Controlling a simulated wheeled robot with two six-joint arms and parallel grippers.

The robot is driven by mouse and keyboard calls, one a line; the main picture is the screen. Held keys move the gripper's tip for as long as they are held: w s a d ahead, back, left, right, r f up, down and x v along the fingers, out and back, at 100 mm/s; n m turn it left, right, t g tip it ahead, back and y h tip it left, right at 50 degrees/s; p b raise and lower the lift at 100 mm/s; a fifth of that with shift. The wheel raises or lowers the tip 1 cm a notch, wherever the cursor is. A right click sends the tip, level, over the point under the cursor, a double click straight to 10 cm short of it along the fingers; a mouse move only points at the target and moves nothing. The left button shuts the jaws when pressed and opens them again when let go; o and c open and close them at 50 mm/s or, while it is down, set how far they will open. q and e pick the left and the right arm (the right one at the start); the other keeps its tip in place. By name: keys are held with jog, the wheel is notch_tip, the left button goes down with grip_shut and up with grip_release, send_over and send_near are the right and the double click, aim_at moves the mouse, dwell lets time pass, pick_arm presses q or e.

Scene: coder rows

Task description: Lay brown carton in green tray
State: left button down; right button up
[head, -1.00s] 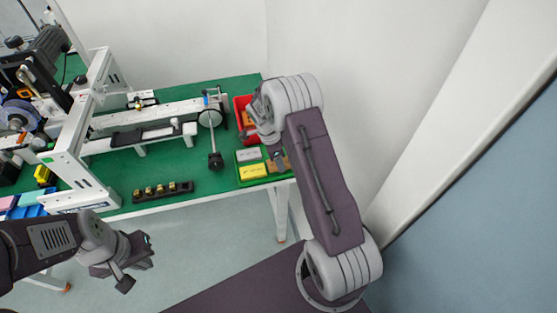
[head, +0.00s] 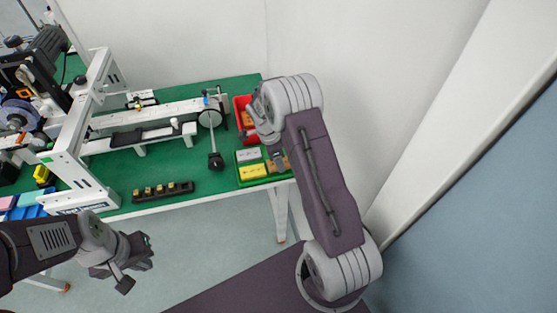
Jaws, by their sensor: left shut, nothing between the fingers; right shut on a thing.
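The green tray (head: 241,181) sits at the right end of the green table, near its front edge. A grey carton (head: 249,155) and a yellow carton (head: 253,172) lie in it. The brown carton (head: 285,163) shows at the tray's right side, partly hidden by my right gripper (head: 277,161). That gripper is shut on the brown carton, low at the tray; whether the carton touches the tray floor cannot be told. My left gripper (head: 139,262) is shut and empty, off the table's front edge above the floor.
A red tray (head: 239,104) with an orange-brown item stands behind the green tray. A white machine (head: 160,116) runs along the table. A dark block with brass pieces (head: 163,191) lies near the front edge. A wall rises behind and to the right.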

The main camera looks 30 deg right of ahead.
jog(key=shift+f+b, duration=0.5)
jog(key=shift+f, duration=0.05)
jog(key=o, duration=1)
jog(key=shift+f, duration=0.1)
jog(key=shift+s, duration=0.1)
jog(key=v, duration=0.9)
jog(key=shift+d, duration=0.1)
jog(key=shift+w, duration=0.2)
